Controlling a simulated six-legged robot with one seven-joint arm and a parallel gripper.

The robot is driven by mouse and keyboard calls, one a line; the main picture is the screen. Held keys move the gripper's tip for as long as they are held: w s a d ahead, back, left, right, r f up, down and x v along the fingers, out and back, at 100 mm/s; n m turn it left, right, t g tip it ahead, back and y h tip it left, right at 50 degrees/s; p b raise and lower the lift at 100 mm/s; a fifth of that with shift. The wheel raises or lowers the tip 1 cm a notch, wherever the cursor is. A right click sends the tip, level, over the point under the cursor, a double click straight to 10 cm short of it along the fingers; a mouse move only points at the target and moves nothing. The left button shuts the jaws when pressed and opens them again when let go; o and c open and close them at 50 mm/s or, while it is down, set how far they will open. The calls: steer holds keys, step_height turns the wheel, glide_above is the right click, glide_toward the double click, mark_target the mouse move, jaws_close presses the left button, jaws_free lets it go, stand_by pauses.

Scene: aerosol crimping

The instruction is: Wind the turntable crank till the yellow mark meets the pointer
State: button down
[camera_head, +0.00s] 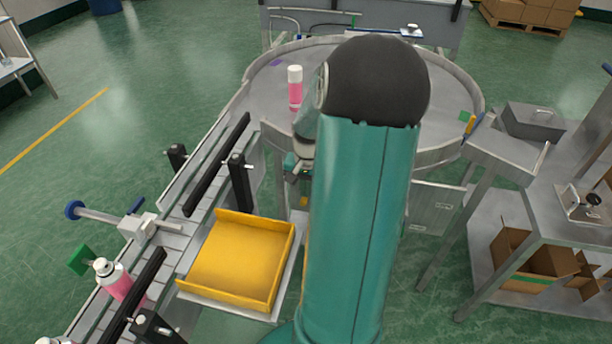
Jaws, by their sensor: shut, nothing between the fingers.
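The turntable (425,84) is a round grey table with a raised metal rim, at the upper middle. My teal arm with its black joint covers much of its middle and front. A purple patch (277,62) lies on its far left and a green patch (464,116) on its right. A small upright yellow piece (470,124) is at the right rim; I cannot tell whether it is the mark or the pointer. My gripper (293,177) shows partly left of my arm, low by the turntable's front edge, shut and empty. I cannot make out the crank.
A pink can with a white cap (295,88) stands on the turntable. A conveyor (170,232) with black rails runs to the lower left, beside a yellow tray (240,262). A steel bench (560,215) with cardboard boxes is at right. Green floor is open at left.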

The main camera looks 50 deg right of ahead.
steer(key=shift+w+f, duration=0.1)
steer(key=shift+f, duration=0.35)
steer(key=shift+a, duration=0.1)
